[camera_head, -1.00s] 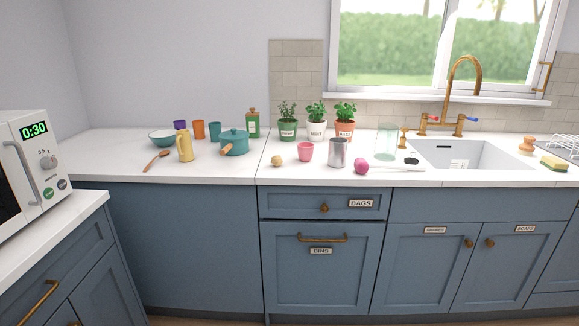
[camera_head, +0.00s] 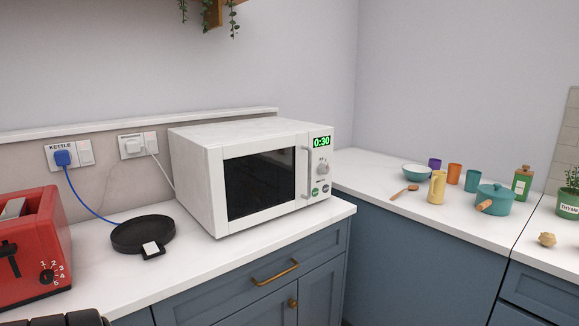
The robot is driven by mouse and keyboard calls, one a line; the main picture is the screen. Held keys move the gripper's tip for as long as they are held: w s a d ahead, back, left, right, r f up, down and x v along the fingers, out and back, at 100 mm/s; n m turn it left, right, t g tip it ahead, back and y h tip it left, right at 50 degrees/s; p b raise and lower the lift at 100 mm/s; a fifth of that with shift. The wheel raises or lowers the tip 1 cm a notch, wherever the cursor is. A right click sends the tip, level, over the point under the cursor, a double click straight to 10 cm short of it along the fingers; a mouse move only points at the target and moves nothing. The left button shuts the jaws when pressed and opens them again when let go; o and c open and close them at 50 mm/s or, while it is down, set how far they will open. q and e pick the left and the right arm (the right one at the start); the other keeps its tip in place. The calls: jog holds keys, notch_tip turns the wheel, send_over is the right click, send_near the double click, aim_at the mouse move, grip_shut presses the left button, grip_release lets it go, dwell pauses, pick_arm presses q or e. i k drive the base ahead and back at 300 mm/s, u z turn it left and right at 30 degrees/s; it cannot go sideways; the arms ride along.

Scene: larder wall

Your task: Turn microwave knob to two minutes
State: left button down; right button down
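The white microwave (camera_head: 215,185) stands on the left counter with its door closed. Its green display (camera_head: 321,142) reads 0:30. The round knob (camera_head: 323,169) sits below the display, right of the vertical door handle (camera_head: 307,173). A green button (camera_head: 315,192) and a dark button (camera_head: 326,190) are under the knob.
A red toaster (camera_head: 35,250) and a black round kettle base (camera_head: 143,235) stand left of the microwave. The counter (camera_head: 200,262) is clear in front of it. A drawer with a brass handle (camera_head: 275,272) is below. A teal pot (camera_head: 495,197), cups and a yellow jug (camera_head: 437,187) stand on the right counter.

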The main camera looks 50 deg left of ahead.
aim_at(323, 169)
jog(key=u, duration=0.45)
jog(key=i, duration=2)
jog(key=u, duration=2.95)
